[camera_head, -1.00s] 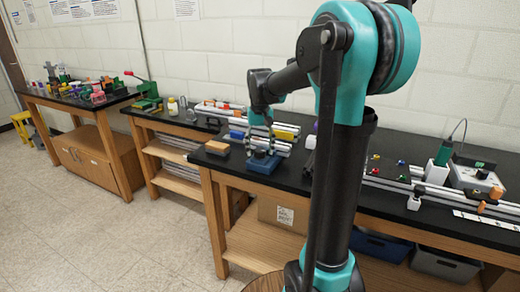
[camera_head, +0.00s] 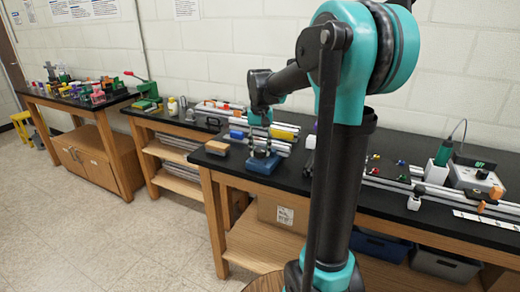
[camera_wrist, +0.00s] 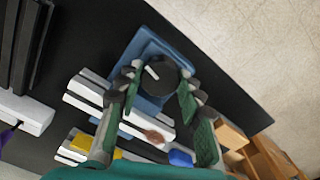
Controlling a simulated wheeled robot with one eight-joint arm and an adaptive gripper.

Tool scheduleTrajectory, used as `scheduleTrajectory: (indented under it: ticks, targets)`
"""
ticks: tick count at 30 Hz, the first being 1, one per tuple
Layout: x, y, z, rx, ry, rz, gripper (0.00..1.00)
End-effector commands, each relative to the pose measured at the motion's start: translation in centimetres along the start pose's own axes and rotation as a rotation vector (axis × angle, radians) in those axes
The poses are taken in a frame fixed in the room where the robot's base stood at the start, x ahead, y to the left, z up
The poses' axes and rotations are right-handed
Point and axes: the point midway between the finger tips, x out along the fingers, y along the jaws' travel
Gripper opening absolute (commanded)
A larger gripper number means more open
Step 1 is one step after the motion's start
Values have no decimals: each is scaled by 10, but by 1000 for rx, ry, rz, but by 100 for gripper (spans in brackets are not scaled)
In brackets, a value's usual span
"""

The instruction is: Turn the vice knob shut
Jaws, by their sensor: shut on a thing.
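The blue vice (camera_head: 262,164) sits on the black bench top near its front left corner. In the wrist view the vice's blue body (camera_wrist: 150,45) lies below my gripper, with its round black knob (camera_wrist: 160,77) on top. My gripper (camera_wrist: 159,72) has its green-padded fingers on either side of the knob, shut on it. In the head view my gripper (camera_head: 261,150) reaches down onto the vice from above. The knob cannot be made out in the head view. How far the vice jaws are closed cannot be told.
A wooden block (camera_head: 217,148) lies left of the vice near the bench edge. Behind the vice are a yellow block (camera_head: 283,134), a blue block (camera_head: 236,134) and pale rails. A black bar and a white part lie at the left of the wrist view.

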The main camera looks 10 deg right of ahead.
Motion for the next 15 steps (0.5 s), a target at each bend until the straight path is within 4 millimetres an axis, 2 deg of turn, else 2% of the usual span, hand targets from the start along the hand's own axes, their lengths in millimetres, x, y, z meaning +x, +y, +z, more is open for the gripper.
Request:
scheduleTrajectory:
  ticks: [6, 14, 15]
  targets:
    - [0, 0, 0, 113, 0, 0, 8]
    - [0, 0, 0, 119, 0, 0, 8]
    - [0, 0, 0, 119, 0, 0, 38]
